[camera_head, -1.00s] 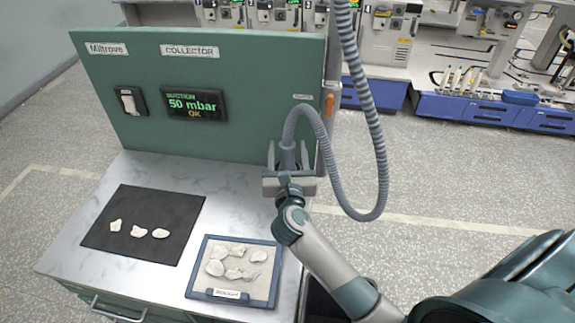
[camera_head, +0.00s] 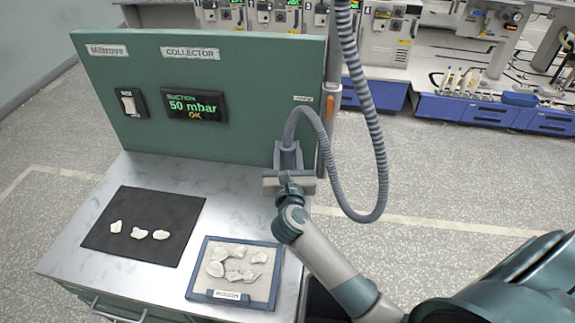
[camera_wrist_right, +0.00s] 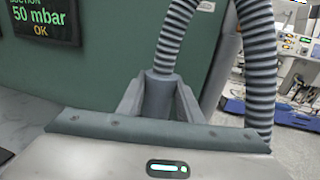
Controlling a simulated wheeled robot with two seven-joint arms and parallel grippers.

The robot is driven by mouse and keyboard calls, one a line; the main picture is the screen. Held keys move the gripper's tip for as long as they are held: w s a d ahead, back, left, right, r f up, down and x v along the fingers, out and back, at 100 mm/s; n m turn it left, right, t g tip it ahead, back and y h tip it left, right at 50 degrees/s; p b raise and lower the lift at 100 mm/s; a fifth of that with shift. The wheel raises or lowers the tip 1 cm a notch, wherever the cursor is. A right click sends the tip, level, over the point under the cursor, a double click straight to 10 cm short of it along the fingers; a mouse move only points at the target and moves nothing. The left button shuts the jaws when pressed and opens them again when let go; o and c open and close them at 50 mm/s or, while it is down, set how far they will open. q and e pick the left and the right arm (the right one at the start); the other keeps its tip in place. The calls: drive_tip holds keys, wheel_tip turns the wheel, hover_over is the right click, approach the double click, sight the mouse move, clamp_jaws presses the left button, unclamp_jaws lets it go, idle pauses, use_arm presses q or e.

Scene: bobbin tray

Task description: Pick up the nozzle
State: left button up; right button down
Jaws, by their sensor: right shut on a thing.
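The nozzle (camera_head: 288,147) is a grey tube-shaped piece at the end of a ribbed grey hose (camera_head: 326,150), in front of the green panel's right end. It stands upright. My right gripper (camera_head: 289,163) is shut on the nozzle, with a finger on either side of it. In the right wrist view the nozzle (camera_wrist_right: 158,98) stands between the two fingers, its hose rising from the top. The lower end of the nozzle is hidden behind the gripper body. My left gripper is not in view.
A green panel (camera_head: 240,65) backs the metal worktop (camera_head: 150,168). A black mat (camera_head: 130,200) with several pale fragments lies at left. A blue-framed tray (camera_head: 281,262) with more fragments is at front. The hose loop hangs right of the arm.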

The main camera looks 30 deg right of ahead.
wheel_tip(320, 180, up, 10)
drive_tip(key=shift+r+b, duration=0.1)
drive_tip(key=shift+b, duration=0.4)
idle(0.5)
drive_tip(key=shift+r+p, duration=0.7)
drive_tip(key=shift+p, duration=0.2)
drive_tip(key=shift+f, duration=0.1)
